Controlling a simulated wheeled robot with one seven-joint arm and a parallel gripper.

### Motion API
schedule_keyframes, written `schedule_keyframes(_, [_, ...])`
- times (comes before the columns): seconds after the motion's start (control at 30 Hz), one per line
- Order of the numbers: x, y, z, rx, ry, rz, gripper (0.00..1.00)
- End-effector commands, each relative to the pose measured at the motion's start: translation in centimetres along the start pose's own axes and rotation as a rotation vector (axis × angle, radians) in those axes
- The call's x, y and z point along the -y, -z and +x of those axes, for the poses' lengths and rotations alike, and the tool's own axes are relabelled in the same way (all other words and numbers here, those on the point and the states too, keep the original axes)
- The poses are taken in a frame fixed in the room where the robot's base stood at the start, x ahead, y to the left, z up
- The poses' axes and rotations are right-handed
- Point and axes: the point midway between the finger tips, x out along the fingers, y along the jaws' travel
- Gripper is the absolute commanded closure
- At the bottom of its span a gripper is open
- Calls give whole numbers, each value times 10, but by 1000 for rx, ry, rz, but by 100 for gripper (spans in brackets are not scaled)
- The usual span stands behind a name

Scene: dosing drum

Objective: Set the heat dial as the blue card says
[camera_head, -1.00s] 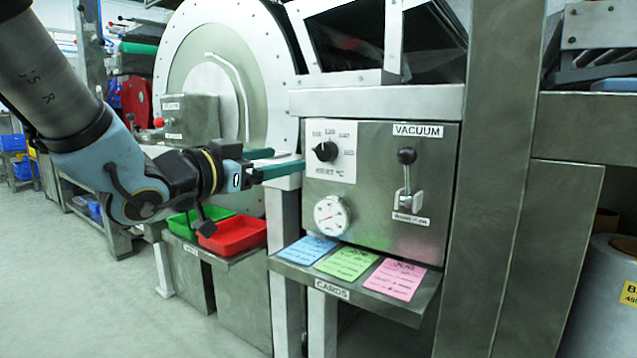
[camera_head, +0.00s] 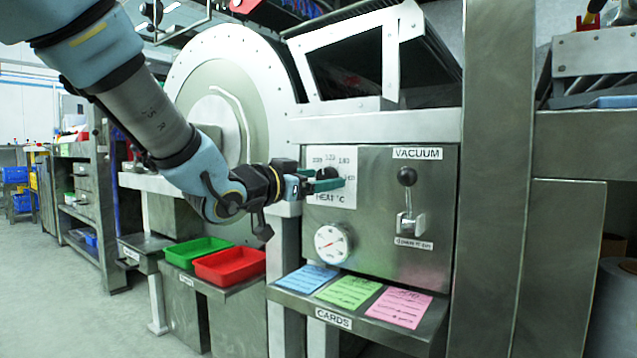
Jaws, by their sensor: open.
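The black heat dial (camera_head: 330,172) sits on a white plate (camera_head: 344,197) marked with numbers and "HEAT °C", at the upper left of the grey panel. My gripper (camera_head: 335,180) is at the dial, with its green fingers open and reaching in from the left. The fingers partly cover the dial, so its pointer cannot be read. I cannot tell whether they touch it. The blue card (camera_head: 307,279) lies at the left of the card shelf, and its writing is too small to read.
A green card (camera_head: 347,292) and a pink card (camera_head: 398,307) lie beside the blue one on the shelf (camera_head: 376,331). The panel holds a round gauge (camera_head: 332,243) and a vacuum lever (camera_head: 407,198). Green (camera_head: 197,251) and red (camera_head: 231,265) trays stand below my arm.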

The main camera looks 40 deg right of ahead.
Motion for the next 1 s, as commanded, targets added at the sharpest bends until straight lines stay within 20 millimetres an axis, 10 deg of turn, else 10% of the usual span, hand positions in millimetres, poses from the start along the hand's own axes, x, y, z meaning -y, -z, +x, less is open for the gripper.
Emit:
schedule_keyframes(0.17, [0,0,0,0,0,0,20])
schedule_keyframes(0.87, [0,0,0,0,-1,0,98])
schedule_keyframes(1.0, [0,0,0,0,-1,1,100])
